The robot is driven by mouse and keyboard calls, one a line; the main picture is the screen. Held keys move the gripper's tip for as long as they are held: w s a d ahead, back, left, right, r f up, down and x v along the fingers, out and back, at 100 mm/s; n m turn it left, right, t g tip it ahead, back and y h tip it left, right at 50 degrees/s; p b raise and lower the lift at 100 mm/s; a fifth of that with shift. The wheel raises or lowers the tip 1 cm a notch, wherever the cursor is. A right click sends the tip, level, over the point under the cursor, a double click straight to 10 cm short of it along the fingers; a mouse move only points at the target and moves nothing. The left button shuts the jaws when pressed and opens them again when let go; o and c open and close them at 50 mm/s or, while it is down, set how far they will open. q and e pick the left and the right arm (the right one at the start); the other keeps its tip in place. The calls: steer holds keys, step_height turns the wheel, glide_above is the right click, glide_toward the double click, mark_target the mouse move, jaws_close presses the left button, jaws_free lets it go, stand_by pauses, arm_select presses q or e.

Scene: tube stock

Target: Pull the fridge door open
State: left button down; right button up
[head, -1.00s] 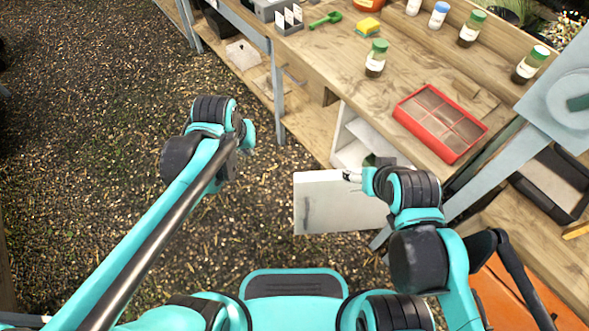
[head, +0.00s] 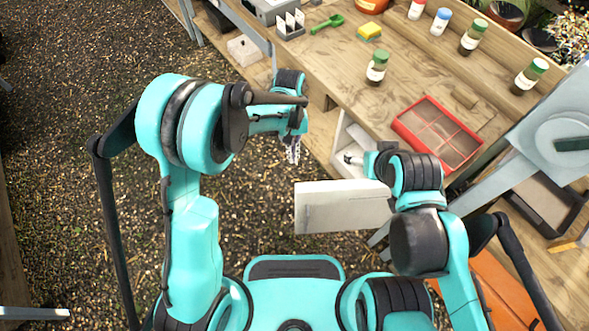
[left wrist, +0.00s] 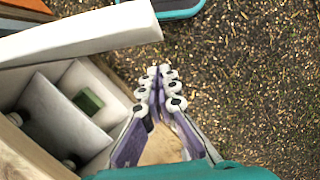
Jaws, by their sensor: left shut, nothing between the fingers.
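The small white fridge (head: 345,130) stands under the bench, and its white door (head: 343,208) stands swung open toward me. In the left wrist view the door (left wrist: 85,32) crosses the top left, beside the open fridge interior (left wrist: 45,98), with shelves and a green item (left wrist: 88,101). My left gripper (head: 293,157) is shut and empty, left of the fridge opening and beyond the door; its fingers (left wrist: 158,75) show close together at the opening's edge.
The wooden bench (head: 345,70) above the fridge carries a red divided tray (head: 437,134), a green-capped jar (head: 377,68), a green scoop (head: 328,23) and a sponge (head: 369,32). Open gravel floor (head: 60,170) lies left of the fridge.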

arm_select(q)
steer(key=s+f+b, duration=0.4)
steer(key=s+f, duration=0.2)
steer(key=f, duration=0.3)
steer(key=shift+s+d, duration=0.15)
steer(key=shift+d, duration=0.15)
steer(key=shift+f, duration=0.1)
steer(key=shift+b, duration=0.3)
